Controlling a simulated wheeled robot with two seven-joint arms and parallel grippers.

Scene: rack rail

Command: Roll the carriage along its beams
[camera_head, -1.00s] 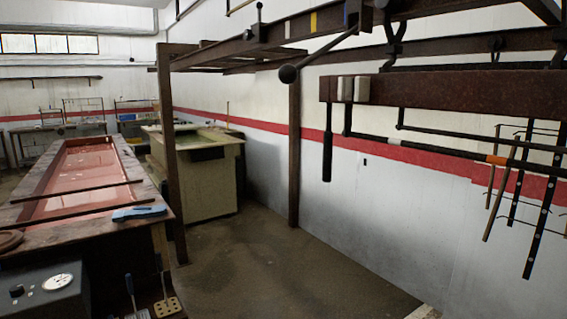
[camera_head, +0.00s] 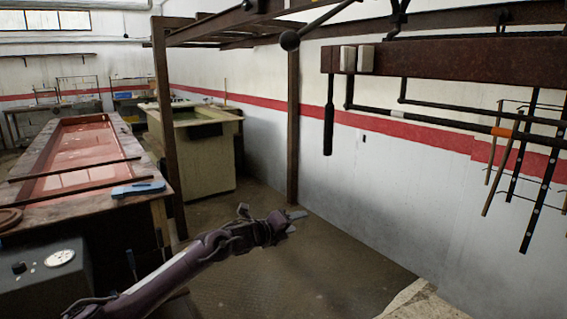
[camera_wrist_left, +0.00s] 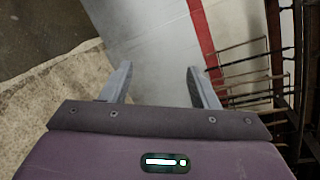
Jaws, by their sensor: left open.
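The carriage (camera_head: 450,62) is a rusty brown bar hung by hooks below the overhead beams (camera_head: 235,22) at the upper right. Two pale blocks sit at its left end, and a black handle (camera_head: 328,125) hangs straight down there. A dark rod with an orange band runs below the bar to hanging racks. My left gripper (camera_head: 293,221) is open and empty, low in the middle, below and left of the handle and apart from it. In the left wrist view its two fingers (camera_wrist_left: 160,78) are spread with nothing between them. My right gripper is in neither view.
A long table with a red-lined trough (camera_head: 85,150) stands at the left, with a blue tool (camera_head: 137,188) on its edge. A pale green tank (camera_head: 200,160) stands behind. Dark posts (camera_head: 293,130) hold up the beams. A ball-ended lever (camera_head: 290,40) hangs near the beams. Middle floor is clear.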

